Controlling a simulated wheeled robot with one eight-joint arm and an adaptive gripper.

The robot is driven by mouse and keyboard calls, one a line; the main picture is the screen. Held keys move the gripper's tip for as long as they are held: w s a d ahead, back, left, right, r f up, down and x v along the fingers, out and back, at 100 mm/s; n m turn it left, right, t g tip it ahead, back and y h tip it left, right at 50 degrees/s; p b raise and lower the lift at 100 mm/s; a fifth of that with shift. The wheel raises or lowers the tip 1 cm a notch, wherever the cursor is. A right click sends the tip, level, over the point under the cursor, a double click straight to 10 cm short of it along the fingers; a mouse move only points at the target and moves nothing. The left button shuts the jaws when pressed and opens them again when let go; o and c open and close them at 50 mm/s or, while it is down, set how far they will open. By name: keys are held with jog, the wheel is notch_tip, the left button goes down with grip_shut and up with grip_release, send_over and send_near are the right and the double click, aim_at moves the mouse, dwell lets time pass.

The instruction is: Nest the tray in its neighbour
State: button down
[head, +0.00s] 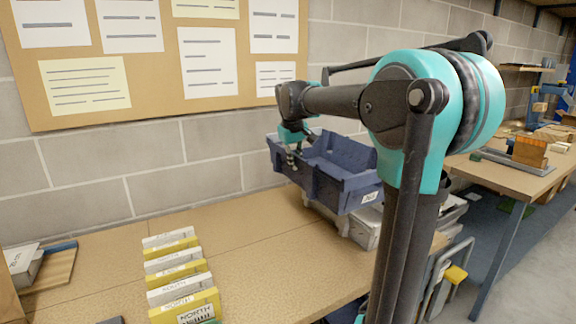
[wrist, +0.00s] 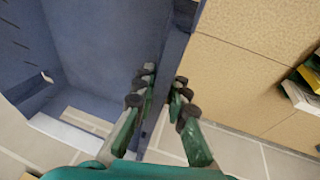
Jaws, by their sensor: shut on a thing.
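A dark blue tray (head: 335,191) with a white label on its end hangs over the right part of the bench in the head view, slightly tilted. My gripper (head: 292,158) is at its left wall. In the wrist view my gripper (wrist: 163,98) has its fingers on both sides of the wall of the blue tray (wrist: 85,45), shut on it. The tray's inside looks empty where it shows. A pale grey container (head: 362,231) shows partly below the blue tray; most of it is hidden by the tray and my arm. I cannot tell whether they touch.
A row of white and yellow boxes (head: 178,272) stands on the wooden bench (head: 255,255). The bench between them and the tray is clear. A brick wall with a pinboard (head: 150,60) is behind. Another workbench (head: 500,172) is at the right.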

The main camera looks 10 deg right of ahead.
jog(key=shift+w+d, duration=0.15)
jog(key=shift+d, duration=0.25)
jog(key=shift+w+d, duration=0.85)
jog(key=shift+d, duration=1.15)
jog(key=shift+w+d, duration=0.8)
jog(key=shift+d, duration=1.2)
jog(key=shift+w+d, duration=0.85)
jog(key=shift+d, duration=1.15)
jog(key=shift+w+d, duration=0.2)
jog(key=shift+d, duration=0.3)
jog(key=shift+f, duration=2.2)
